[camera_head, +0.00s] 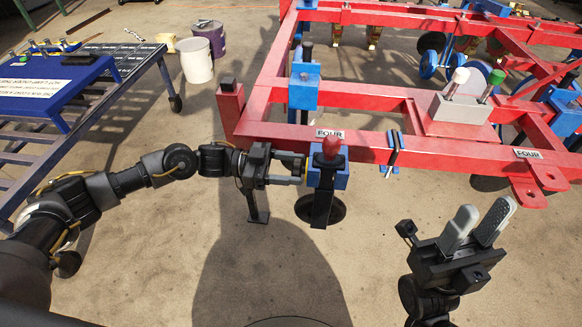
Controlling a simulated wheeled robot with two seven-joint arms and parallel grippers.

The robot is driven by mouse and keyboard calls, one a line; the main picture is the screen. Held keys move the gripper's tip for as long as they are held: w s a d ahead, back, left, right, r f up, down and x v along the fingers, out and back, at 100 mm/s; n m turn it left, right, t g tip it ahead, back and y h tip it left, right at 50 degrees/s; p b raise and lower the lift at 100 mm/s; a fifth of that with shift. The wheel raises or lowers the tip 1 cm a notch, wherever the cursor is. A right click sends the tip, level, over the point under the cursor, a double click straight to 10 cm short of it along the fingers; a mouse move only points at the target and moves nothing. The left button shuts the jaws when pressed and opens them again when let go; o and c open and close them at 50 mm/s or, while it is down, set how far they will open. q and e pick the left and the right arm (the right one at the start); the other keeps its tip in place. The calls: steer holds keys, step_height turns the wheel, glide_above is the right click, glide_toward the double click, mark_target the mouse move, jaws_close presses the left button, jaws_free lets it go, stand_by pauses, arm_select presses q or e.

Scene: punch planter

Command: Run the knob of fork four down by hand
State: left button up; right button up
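Below a FOUR label (330,134) on the red frame is a blue holder (341,180) with a red-topped part (331,149) and a black fork leg (322,208). My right gripper (487,208) is open and empty, pointing up at the lower right, apart from the frame.
The red frame (375,150) fills the upper right, with a second FOUR label (528,153) and a grey block with white and green handles (463,107). A blue table (60,85) stands at the left, near a white bucket (196,62). The floor in front is clear.

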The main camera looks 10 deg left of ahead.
arm_select(q)
steer(key=c, duration=0.7)
steer(key=shift+m, duration=0.3)
steer(key=shift+m+b, duration=0.35)
steer(key=shift+m, duration=2.65)
steer(key=o, duration=1)
